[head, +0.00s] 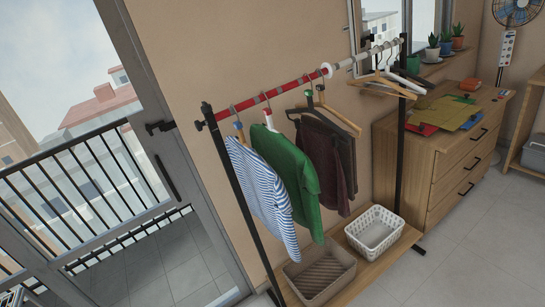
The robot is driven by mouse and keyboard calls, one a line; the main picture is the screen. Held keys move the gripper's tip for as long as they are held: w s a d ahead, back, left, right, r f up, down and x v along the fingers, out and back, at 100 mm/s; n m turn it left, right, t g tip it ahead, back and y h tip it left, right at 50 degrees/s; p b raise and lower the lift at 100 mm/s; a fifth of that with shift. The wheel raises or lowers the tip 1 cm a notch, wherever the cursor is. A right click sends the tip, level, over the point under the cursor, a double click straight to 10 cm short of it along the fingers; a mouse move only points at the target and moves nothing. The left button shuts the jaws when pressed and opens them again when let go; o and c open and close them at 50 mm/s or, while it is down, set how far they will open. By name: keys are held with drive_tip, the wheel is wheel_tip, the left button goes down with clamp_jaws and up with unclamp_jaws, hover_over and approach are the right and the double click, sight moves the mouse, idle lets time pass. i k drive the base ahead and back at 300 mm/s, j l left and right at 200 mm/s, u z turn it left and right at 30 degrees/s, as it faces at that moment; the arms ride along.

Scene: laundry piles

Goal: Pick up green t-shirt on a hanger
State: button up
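The green t-shirt (292,168) hangs on a hanger from the red part of a clothes rail (280,92). The white top of its hanger (268,118) shows just under the rail. A blue-and-white striped shirt (258,188) hangs close on its left and overlaps it in view. A dark brown garment (325,165) hangs close on its right, partly behind it. The green t-shirt hangs free above the rack's lower shelf. My gripper is not in view.
Empty hangers (385,80) hang at the right of the rail. A grey basket (320,274) and a white basket (374,231) stand on the lower shelf (347,291). A dresser (450,150) stands right, a glass balcony door (165,150) left. The floor at lower right is clear.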

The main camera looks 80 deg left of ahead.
sight(298, 174)
drive_tip(key=u, duration=2.05)
drive_tip(key=i+l+u, duration=0.15)
drive_tip(key=u, duration=0.55)
